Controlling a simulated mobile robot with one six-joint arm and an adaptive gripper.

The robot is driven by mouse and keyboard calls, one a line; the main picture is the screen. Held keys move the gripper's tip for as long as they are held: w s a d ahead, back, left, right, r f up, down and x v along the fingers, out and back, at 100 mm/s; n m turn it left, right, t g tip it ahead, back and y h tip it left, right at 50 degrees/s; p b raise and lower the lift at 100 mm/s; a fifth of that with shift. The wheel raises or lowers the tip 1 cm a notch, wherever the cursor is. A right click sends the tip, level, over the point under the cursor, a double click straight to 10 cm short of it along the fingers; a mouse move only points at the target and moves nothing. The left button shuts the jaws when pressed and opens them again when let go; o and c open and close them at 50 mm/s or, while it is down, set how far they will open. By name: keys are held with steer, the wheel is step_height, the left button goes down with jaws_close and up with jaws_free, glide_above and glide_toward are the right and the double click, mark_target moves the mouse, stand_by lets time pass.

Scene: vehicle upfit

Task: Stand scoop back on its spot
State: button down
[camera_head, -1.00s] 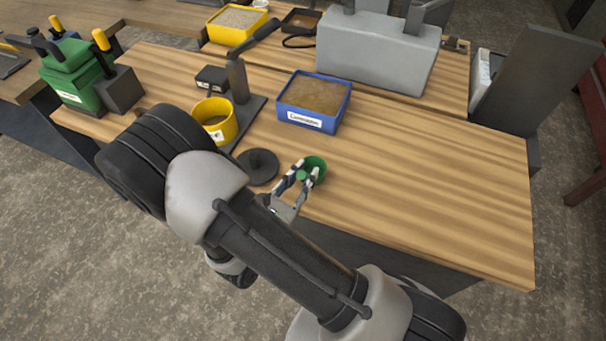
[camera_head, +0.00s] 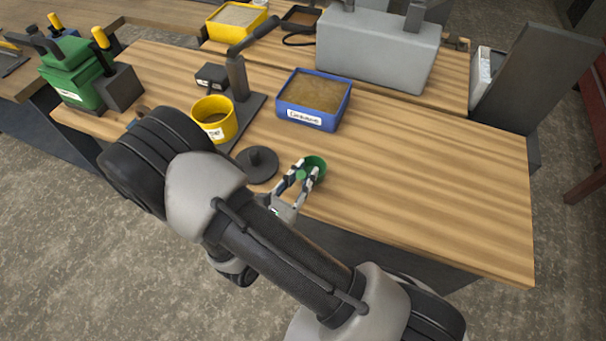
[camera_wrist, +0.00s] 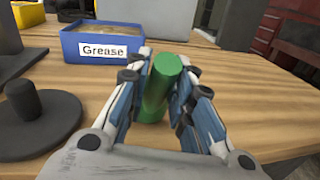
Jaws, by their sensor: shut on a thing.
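The green scoop (camera_head: 314,165) is at my gripper (camera_head: 303,174), near the front edge of the wooden bench. In the wrist view its upright green cylindrical part (camera_wrist: 160,88) is between the two fingers of my gripper (camera_wrist: 160,95), which are shut on it. The rest of the scoop is hidden there by the fingers and palm. I cannot tell whether its bottom touches the bench. A dark round disc with a short post (camera_head: 258,165) lies just left of the scoop; it also shows in the wrist view (camera_wrist: 30,118).
A blue bin labelled Grease (camera_wrist: 75,47) stands behind the scoop, also in the head view (camera_head: 310,118). A yellow cup (camera_head: 214,119) and a dark post on a plate (camera_head: 237,80) stand to the left. The bench's right side (camera_head: 440,190) is clear.

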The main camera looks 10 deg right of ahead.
steer(key=shift+f, duration=0.1)
steer(key=c, duration=1.3)
jaws_free()
steer(key=shift+r+p, duration=2.45)
steer(key=shift+r, duration=0.6)
